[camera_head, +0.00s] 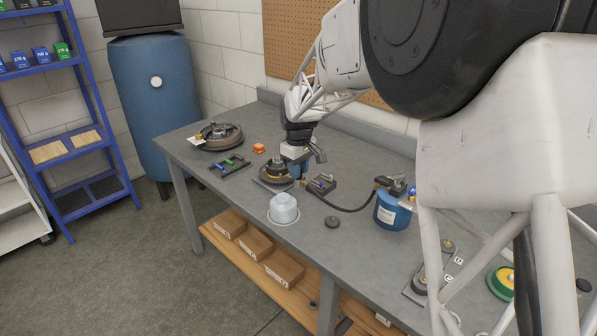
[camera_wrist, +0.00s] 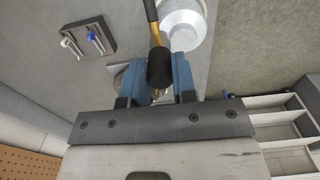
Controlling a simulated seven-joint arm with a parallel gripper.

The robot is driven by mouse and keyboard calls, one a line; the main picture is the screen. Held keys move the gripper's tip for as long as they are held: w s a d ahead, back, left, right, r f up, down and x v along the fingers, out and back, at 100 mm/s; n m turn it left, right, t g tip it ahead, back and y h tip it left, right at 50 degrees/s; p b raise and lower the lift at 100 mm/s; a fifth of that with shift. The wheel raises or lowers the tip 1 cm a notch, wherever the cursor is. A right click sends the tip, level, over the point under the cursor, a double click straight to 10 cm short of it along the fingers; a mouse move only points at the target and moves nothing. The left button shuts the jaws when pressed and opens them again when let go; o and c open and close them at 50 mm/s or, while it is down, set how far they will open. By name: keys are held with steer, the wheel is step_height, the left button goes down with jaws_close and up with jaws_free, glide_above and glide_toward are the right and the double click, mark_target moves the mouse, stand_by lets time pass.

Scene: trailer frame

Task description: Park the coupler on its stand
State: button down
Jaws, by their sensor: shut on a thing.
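My gripper (camera_head: 297,172) is low over the middle of the workbench. In the wrist view its blue fingers (camera_wrist: 160,80) are shut on the coupler (camera_wrist: 160,67), a black cylinder with brass-coloured parts. A dark hose runs from the coupler toward the blue canister (camera_head: 392,210) on the right. A dark block (camera_head: 322,184) with small fittings, one blue-tipped, sits just right of the gripper; it also shows in the wrist view (camera_wrist: 90,36). I cannot tell for certain which item is the coupler's stand. The coupler is mostly hidden in the head view.
A round dark base with brass (camera_head: 272,172) is close left of the gripper. A tray with coloured handles (camera_head: 230,166) and an orange piece (camera_head: 259,148) lie farther left.

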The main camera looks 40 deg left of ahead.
steer(key=shift+r, duration=0.7)
steer(key=w+d+f, duration=0.4)
steer(key=d, duration=0.6)
steer(key=shift+w+d+f, duration=0.2)
steer(key=shift+d+f, duration=0.2)
steer(key=shift+f, duration=0.15)
steer(key=shift+f, duration=2.3)
steer(key=shift+f, duration=0.95)
stand_by(2.3)
